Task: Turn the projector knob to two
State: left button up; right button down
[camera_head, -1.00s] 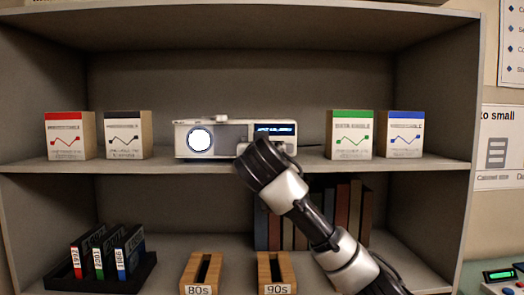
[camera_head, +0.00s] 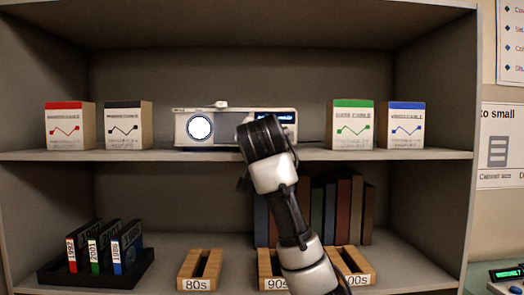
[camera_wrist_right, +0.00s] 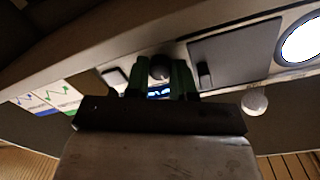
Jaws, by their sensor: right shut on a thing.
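The white projector (camera_head: 185,130) stands on the middle shelf, with its round lit lens (camera_head: 200,128) on the left and a blue display at the right. My right gripper (camera_wrist_right: 160,78) is in front of the projector's right part, its fingers hidden by the wrist in the head view. In the right wrist view, which is upside down, its two dark fingers lie either side of a dark round knob (camera_wrist_right: 159,66) beside the lit display (camera_wrist_right: 159,94). The fingers are shut on this knob. Its setting cannot be read. My left gripper is not in view.
A red-marked box (camera_head: 70,128) and a black-marked box (camera_head: 125,128) stand left of the projector. A green-marked box (camera_head: 351,125) and a blue-marked box (camera_head: 403,127) stand right. Below are books (camera_head: 330,212), slotted wooden holders (camera_head: 200,268) and a black tray (camera_head: 140,270) of cartridges.

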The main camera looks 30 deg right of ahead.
jog(key=shift+m+y+b, duration=0.4)
jog(key=shift+m+b, duration=0.65)
jog(key=shift+m, duration=3.85)
jog(key=c, duration=1.2)
grip_release()
jog(key=shift+s+d, duration=0.1)
jog(key=b+v, duration=0.5)
jog(key=v, duration=0.5)
jog(key=shift+s+a, duration=0.2)
jog(key=shift+s, duration=0.15)
